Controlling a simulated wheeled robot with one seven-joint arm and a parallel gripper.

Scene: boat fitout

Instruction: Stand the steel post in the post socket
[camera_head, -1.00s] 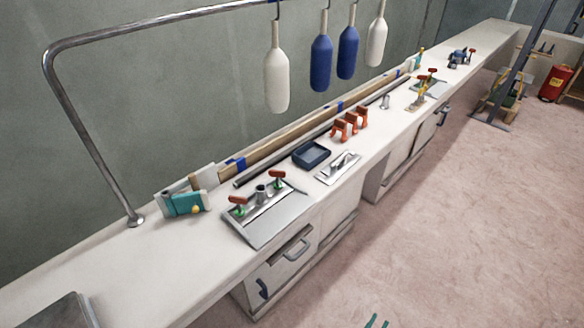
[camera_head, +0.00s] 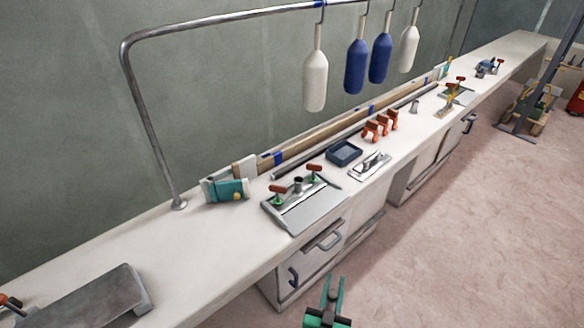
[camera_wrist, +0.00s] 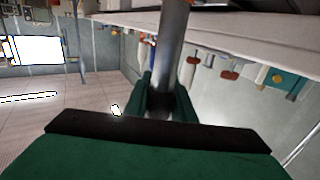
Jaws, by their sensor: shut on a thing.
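My gripper (camera_head: 331,288) is low in the head view, over the floor in front of the bench. In the wrist view its green fingers (camera_wrist: 172,98) are shut on the steel post (camera_wrist: 172,35), a smooth grey cylinder running up out of the picture. The post's lower end is hidden by the gripper, and I cannot make the post out in the head view. A short upright tube with a dark mouth, which looks like the post socket (camera_head: 298,184), stands on a steel plate (camera_head: 310,207) between two red-handled clamps. My gripper is in front of and below it, apart.
On the white bench (camera_head: 120,250) are a teal tool (camera_head: 227,190), a blue tray (camera_head: 343,152), orange clamps (camera_head: 380,124) and a grey metal block (camera_head: 95,298). A bent rail (camera_head: 145,110) with hanging fenders (camera_head: 315,80) rises above.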

